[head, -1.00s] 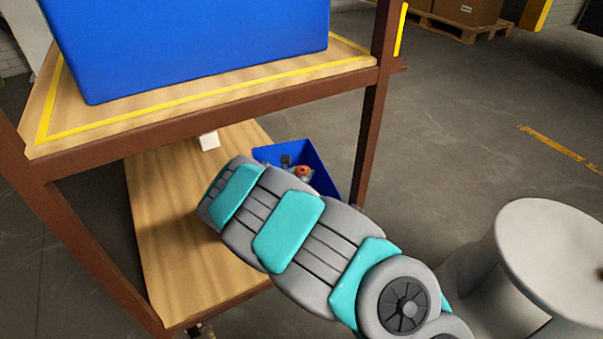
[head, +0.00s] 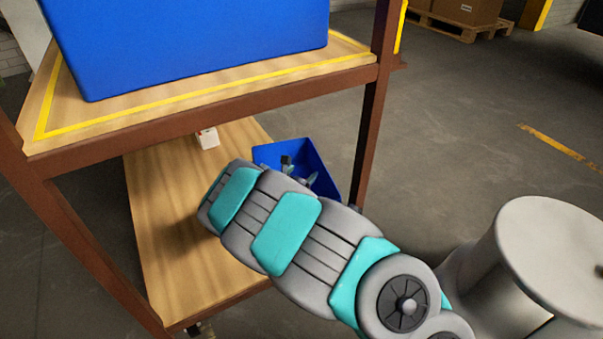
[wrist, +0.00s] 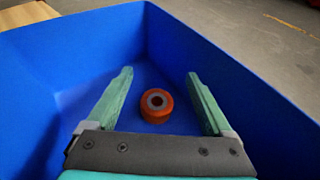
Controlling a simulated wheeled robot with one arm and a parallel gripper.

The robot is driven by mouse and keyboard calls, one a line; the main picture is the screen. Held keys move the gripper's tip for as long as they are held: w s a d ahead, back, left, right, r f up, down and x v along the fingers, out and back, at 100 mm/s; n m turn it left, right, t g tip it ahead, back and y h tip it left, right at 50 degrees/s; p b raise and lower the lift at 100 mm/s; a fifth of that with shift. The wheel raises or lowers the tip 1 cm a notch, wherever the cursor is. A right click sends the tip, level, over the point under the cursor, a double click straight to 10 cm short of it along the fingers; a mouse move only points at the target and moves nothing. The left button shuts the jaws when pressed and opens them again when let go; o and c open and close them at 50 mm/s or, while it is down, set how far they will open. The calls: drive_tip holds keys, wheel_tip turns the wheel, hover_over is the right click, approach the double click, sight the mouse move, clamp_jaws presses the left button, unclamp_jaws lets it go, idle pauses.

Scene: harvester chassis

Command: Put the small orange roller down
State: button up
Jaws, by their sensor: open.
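The small orange roller (wrist: 156,106), with a grey hub, lies on the floor of the small blue bin (wrist: 75,60) in the wrist view. My gripper (wrist: 158,82) is open over the bin, with one green finger on each side of the roller in the picture and clear gaps between. The head view shows the blue bin (head: 322,178) on the lower shelf, with my gripper (head: 300,170) partly in view at it. The roller is hidden in the head view.
The lower wooden shelf (head: 165,220) is mostly bare, with a small white block (head: 208,138) at its back. The upper shelf (head: 200,103) carries a large blue crate (head: 200,45) above my arm. A brown post (head: 371,140) stands beside the bin.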

drive_tip(key=shift+f, duration=0.15)
drive_tip(key=shift+r, duration=0.25)
drive_tip(key=p+v, duration=0.2)
drive_tip(key=v, duration=1)
drive_tip(key=shift+r, duration=0.35)
